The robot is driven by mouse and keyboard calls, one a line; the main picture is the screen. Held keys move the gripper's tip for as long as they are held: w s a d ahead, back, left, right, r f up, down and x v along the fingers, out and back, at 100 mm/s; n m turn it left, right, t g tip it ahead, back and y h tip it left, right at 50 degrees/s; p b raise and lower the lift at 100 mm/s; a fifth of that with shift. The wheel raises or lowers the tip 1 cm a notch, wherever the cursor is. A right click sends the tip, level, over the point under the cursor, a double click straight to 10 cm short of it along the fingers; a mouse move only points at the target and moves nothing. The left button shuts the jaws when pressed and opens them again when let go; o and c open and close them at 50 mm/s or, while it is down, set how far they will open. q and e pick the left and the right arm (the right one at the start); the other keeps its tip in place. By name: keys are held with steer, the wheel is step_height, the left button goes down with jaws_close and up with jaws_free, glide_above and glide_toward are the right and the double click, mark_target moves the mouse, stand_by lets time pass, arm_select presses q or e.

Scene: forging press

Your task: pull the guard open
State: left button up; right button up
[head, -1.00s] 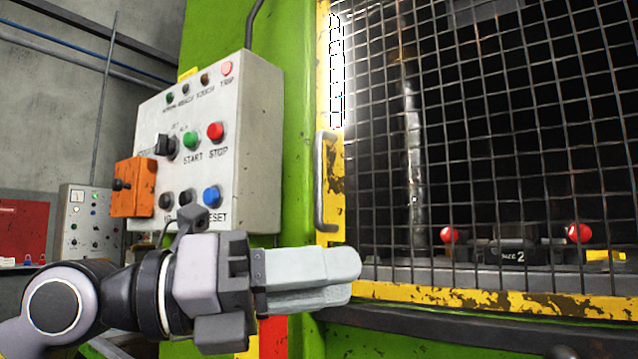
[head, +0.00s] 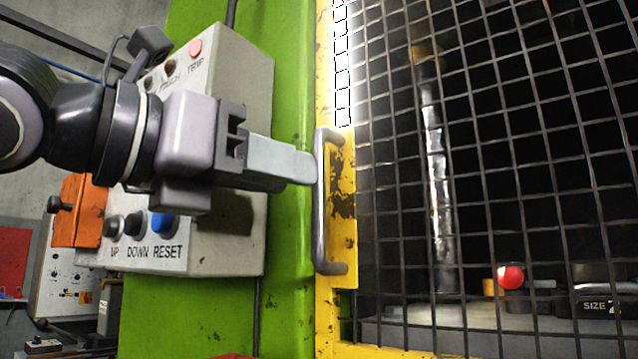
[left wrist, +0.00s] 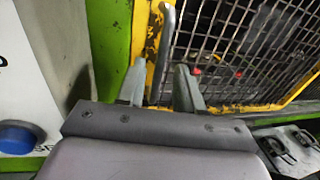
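The guard is a wire-mesh door (head: 480,130) in a worn yellow frame, closed across the press opening as far as I can see. Its upright metal bar handle (head: 320,225) is on the left edge of the frame. My left gripper (head: 312,168) points at the handle from the left, its tips beside the bar at about the upper half. In the left wrist view the fingers (left wrist: 160,78) are spread, and the handle (left wrist: 167,40) shows between them in the picture. Contact cannot be told. My right gripper is out of view.
A grey control box (head: 225,240) with buttons stands left of the guard, close behind my left arm. An orange block (head: 80,212) sticks out from it. The green press column (head: 290,90) lies between box and guard. A red knob (head: 510,277) shows behind the mesh.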

mark_target(319, 252)
arm_select(q)
steer(key=shift+p+x, duration=0.45)
steer(key=shift+x, duration=2.3)
jaws_close()
